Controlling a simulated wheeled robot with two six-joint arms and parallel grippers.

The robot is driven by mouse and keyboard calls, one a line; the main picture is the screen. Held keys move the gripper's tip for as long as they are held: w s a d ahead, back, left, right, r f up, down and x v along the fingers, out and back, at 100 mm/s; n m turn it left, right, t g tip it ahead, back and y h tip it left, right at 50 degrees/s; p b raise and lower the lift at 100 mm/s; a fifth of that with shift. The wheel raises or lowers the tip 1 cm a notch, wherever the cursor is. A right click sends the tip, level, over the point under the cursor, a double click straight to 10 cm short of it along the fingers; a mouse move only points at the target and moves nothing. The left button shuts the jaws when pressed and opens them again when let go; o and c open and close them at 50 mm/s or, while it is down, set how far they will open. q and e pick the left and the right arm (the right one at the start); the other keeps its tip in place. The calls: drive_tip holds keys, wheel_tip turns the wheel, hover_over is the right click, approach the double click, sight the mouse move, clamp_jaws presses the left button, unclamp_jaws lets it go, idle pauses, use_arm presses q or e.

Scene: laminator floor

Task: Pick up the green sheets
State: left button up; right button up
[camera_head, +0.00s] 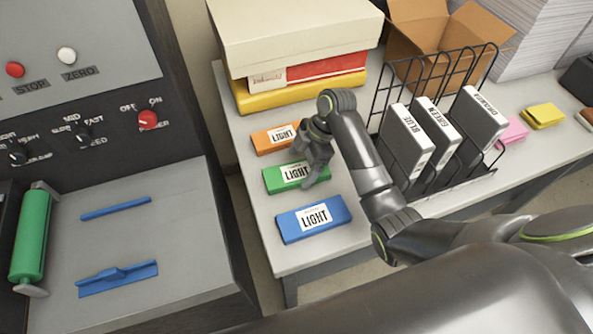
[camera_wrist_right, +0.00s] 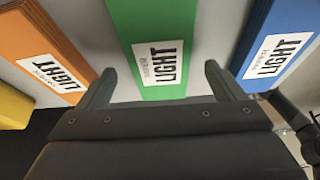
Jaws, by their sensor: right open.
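The green sheets (camera_head: 288,177) are a flat green pack with a white LIGHT label, lying on the table between an orange pack and a blue pack. My right gripper (camera_head: 313,167) is over the right end of the green pack. In the right wrist view the green pack (camera_wrist_right: 157,50) lies ahead, between the two spread fingers of my right gripper (camera_wrist_right: 160,85). The gripper is open and holds nothing. I cannot tell whether the fingers touch the table. My left gripper is not in view.
The orange pack (camera_head: 275,138) and blue pack (camera_head: 313,219) lie close on either side. A wire rack (camera_head: 493,62) with grey binders stands to the right, boxes (camera_head: 290,30) behind. The laminator (camera_head: 180,235) is left, across a gap.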

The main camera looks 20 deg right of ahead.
sight(299, 170)
drive_tip(key=shift+x, duration=1.15)
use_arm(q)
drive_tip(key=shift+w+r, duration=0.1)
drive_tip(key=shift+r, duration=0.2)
use_arm(e)
drive_tip(key=c, duration=1.2)
drive_tip(key=shift+r, duration=0.1)
drive_tip(key=shift+c, duration=0.2)
